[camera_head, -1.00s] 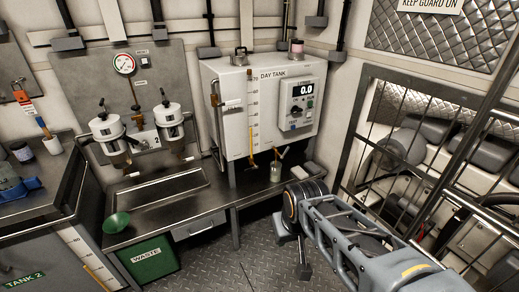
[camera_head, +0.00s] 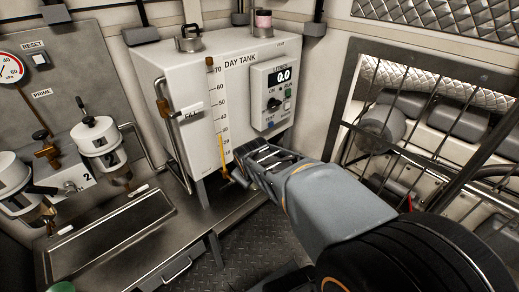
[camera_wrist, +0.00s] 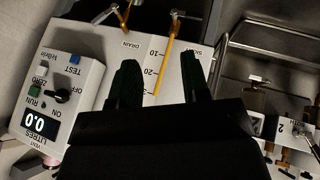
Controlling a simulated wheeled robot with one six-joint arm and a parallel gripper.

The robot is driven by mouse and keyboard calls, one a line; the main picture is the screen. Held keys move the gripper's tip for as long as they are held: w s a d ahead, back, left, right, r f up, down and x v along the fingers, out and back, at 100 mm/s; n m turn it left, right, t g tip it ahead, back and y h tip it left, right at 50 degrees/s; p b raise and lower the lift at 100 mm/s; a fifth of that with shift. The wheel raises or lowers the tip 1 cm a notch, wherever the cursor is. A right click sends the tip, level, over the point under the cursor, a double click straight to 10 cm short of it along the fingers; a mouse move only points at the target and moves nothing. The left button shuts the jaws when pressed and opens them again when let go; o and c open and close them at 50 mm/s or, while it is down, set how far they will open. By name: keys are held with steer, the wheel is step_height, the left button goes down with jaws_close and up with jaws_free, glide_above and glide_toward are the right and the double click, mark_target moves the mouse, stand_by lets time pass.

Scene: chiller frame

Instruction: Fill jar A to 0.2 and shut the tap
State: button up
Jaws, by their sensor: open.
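The white day tank (camera_head: 195,130) stands on the bench, with a yellow sight gauge (camera_head: 221,150) on its front. Its litres display (camera_head: 284,75) reads 0.0; it also shows in the wrist view (camera_wrist: 38,123). The drain tap (camera_wrist: 124,20) is near the top edge of the wrist view, beside its DRAIN label, ahead of my fingers. My gripper (camera_wrist: 160,62) is open and empty, its two dark fingers spread toward the tank's lower front. In the head view my gripper (camera_head: 243,166) covers the tap area. I cannot make out jar A in either current view.
The bench with a sunken tray (camera_head: 120,235) runs left of the tank. Two filter bowls with valves (camera_head: 97,137) hang on the back panel. A barred guard (camera_head: 400,130) stands at the right. Metal floor lies between bench and guard.

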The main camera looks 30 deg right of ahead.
steer(key=w+d+f+n+t+h+b, duration=0.1)
steer(key=w+d+f+n+t+b, duration=0.3)
steer(key=d+n, duration=0.35)
steer(key=w+d+f+n+t+b, duration=0.2)
steer(key=w+d+n+t, duration=0.1)
steer(key=w+d+n, duration=0.4)
steer(key=s+d+f+n+t+y+b, duration=0.45)
steer(key=d+f+n+y, duration=0.2)
steer(key=n, duration=0.65)
steer(key=w+a+b, duration=0.1)
steer(key=w+a, duration=0.2)
steer(key=w, duration=0.9)
steer(key=shift+c, duration=0.3)
jaws_close()
